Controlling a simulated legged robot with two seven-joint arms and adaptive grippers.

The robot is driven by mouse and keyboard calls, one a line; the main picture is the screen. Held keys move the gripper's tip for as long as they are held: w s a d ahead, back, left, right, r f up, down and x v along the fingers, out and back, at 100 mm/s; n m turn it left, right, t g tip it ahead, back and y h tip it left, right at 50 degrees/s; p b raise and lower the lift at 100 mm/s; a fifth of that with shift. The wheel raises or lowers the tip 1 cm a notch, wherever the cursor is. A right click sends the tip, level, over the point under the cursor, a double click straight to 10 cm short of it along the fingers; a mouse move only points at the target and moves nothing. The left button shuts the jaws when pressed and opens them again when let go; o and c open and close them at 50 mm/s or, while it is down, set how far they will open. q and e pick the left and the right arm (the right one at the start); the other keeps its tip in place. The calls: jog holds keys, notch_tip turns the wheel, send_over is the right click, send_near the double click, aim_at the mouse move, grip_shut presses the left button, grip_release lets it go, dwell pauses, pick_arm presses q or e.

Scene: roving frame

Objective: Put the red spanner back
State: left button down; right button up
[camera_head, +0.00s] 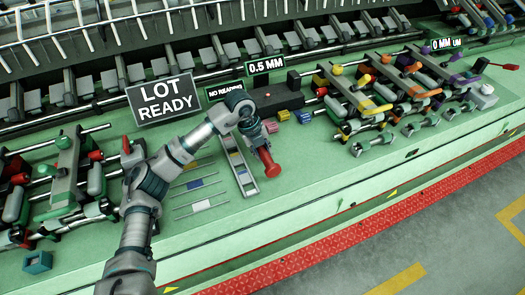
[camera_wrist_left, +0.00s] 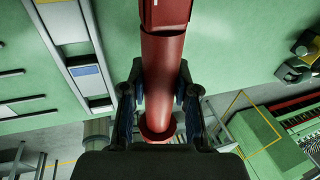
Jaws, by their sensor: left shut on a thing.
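The red spanner (camera_head: 269,163) is a thick red handle with a flared end in the head view. My left gripper (camera_head: 257,140) is around it, above the green bench. In the left wrist view the spanner (camera_wrist_left: 166,60) runs between the two dark fingers of the left gripper (camera_wrist_left: 159,90), which is shut on it. Its far end runs out of the top of that view. The head view hides its upper part behind the gripper, so I cannot tell whether it touches the bench. My right gripper is not in view.
A narrow grey tray (camera_head: 245,182) lies just left of the spanner, with thin banded rods (camera_head: 197,184) beside it. A black block (camera_head: 277,95) with a 0.5 MM sign (camera_head: 266,65) stands behind. Coloured clamp rows stand at right. The bench front (camera_head: 330,190) is clear.

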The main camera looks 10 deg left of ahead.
pick_arm(q)
jog(key=shift+f+b, duration=0.35)
jog(key=shift+f, duration=0.4)
jog(key=shift+d+f, duration=0.1)
jog(key=shift+f, duration=0.15)
jog(key=c, duration=0.8)
grip_release()
